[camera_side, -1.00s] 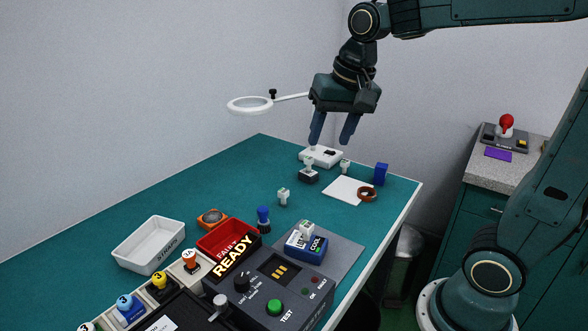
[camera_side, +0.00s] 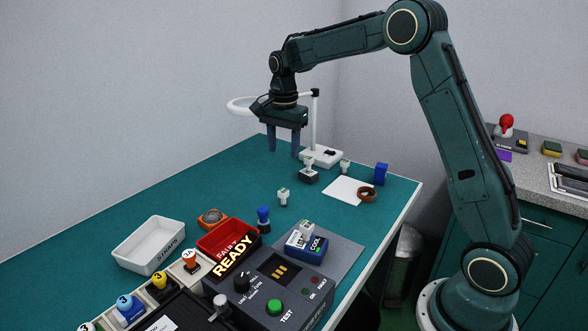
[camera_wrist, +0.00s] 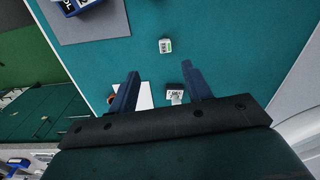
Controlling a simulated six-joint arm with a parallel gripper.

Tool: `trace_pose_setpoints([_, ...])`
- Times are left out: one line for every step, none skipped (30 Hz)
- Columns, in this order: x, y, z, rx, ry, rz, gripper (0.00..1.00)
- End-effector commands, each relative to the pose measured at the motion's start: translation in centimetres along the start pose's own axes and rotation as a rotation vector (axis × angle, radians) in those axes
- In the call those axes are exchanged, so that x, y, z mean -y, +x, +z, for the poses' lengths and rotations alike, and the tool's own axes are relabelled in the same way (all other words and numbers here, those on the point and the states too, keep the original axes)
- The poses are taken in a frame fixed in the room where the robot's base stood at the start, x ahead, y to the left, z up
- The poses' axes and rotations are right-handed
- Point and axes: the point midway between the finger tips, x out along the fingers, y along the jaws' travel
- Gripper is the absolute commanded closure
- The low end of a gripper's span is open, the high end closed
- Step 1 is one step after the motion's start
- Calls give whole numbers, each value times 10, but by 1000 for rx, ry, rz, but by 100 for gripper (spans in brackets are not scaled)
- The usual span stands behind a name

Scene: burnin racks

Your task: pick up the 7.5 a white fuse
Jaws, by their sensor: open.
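A small white fuse-like piece (camera_side: 284,198) stands alone on the teal mat in the side view. It also shows in the wrist view (camera_wrist: 165,46), with a green mark, ahead of my fingers. Another white piece (camera_side: 308,161) sits on a dark block (camera_side: 308,176), also between my fingers in the wrist view (camera_wrist: 174,96). A third white piece (camera_side: 345,166) stands farther back. The ratings are too small to read, so I cannot tell which is 7.5 A. My gripper (camera_side: 284,152) is open and empty above the back of the table; its fingers (camera_wrist: 162,85) point down.
A magnifier lamp with a white base (camera_side: 322,158) stands close behind my gripper. A white card (camera_side: 342,190), brown ring (camera_side: 367,194) and blue block (camera_side: 381,173) lie at the right.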

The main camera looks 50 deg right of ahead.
Motion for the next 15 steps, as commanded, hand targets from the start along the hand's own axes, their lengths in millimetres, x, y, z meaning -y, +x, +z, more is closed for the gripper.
trace_pose_setpoints([4,8,-4,4,26,10,51])
trace_pose_setpoints([6,11,-6,5,41,14,51])
trace_pose_setpoints([8,15,-8,6,57,19,51])
trace_pose_setpoints([10,18,-10,7,69,22,51])
trace_pose_setpoints([11,19,-11,8,77,24,51])
trace_pose_setpoints([12,22,-12,9,85,26,51])
trace_pose_setpoints([13,23,-13,9,91,27,51])
trace_pose_setpoints([13,23,-13,9,95,28,51])
trace_pose_setpoints([13,24,-14,9,98,29,51])
trace_pose_setpoints([13,24,-14,9,99,29,51])
trace_pose_setpoints([13,24,-14,9,99,29,51])
trace_pose_setpoints([13,24,-14,9,99,29,51])
trace_pose_setpoints([13,24,-14,9,99,29,51])
trace_pose_setpoints([13,25,-14,9,99,29,51])
trace_pose_setpoints([13,26,-14,10,98,30,51])
